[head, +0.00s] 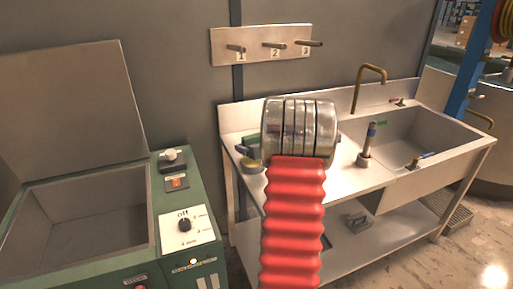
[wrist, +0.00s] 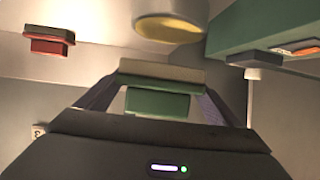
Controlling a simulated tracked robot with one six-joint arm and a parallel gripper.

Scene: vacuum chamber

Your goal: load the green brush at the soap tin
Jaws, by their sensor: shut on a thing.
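The green brush (wrist: 157,105) is between the two fingers of my gripper (wrist: 158,90) in the wrist view, with a pale strip (wrist: 162,71) along its far side. My gripper is shut on it. The round soap tin (wrist: 145,30) shows its yellow soap just beyond the brush. The brush appears apart from the tin in the picture; the gap in depth is hard to tell. In the head view the tin (head: 252,166) stands on the bench, left of my arm.
A red brush-like block (wrist: 48,38) is left of the tin and a long green body (wrist: 270,25) is right of it in the wrist view. In the head view, a numbered peg board (head: 260,45) hangs behind the bench. A sink (head: 425,140) is at right, a green machine (head: 175,200) at left.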

